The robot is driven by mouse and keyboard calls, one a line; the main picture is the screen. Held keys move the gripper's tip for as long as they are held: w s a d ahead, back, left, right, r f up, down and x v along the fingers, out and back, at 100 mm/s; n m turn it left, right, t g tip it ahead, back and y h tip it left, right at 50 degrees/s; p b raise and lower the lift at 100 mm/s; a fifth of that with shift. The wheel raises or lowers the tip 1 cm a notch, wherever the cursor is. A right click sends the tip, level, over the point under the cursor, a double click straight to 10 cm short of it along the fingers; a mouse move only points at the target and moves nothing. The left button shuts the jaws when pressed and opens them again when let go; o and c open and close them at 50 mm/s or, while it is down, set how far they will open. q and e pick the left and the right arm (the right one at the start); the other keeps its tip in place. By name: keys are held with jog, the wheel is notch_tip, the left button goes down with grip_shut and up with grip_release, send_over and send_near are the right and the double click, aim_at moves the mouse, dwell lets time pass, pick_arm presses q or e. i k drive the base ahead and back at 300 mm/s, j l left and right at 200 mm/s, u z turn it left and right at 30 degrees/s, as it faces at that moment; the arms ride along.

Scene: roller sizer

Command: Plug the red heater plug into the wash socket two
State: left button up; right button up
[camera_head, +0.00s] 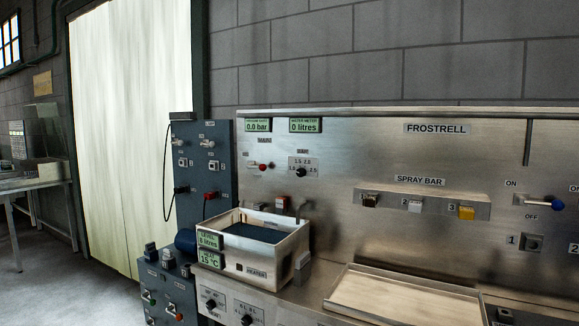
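Neither of my grippers is in view. A grey upright panel (202,128) stands left of the steel bench. I cannot read whether either is the wash socket. A black plug (181,190) with a looping black cable is at lower left. A red block (282,202) also shows behind the steel tank.
The steel tank (296,246), with a HEATER label, stands in front of the panel. A shallow tray (337,301) lies to its right. Grey control boxes (172,283) are below left. The floor (50,296) at left is clear beside a table (36,184).

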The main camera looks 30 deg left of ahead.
aim_at(210, 194)
jog(key=i+z, duration=0.1)
jog(key=z, duration=0.4)
jog(key=j+z, duration=0.15)
jog(key=z, duration=0.35)
jog(key=i+j+z, duration=0.1)
jog(key=z, duration=0.35)
jog(key=j+u, duration=0.25)
jog(key=j, duration=0.2)
jog(key=j+u, duration=0.3)
jog(key=j, duration=0.2)
jog(key=j+u, duration=0.3)
jog(key=j, duration=0.15)
jog(key=j+u, duration=0.3)
jog(key=j, duration=0.15)
jog(key=j+u, duration=0.3)
jog(key=j, duration=0.7)
jog(key=j+z, duration=0.1)
jog(key=j, duration=0.4)
jog(key=k+j+z, duration=0.1)
jog(key=j, duration=0.4)
jog(key=j+u, duration=0.1)
jog(key=j, duration=0.85)
jog(key=j+u, duration=0.1)
jog(key=u, duration=0.3)
jog(key=i+u, duration=0.1)
jog(key=u, duration=0.3)
jog(key=i+u, duration=0.1)
jog(key=u, duration=0.3)
jog(key=j+u, duration=0.1)
jog(key=j, duration=0.15)
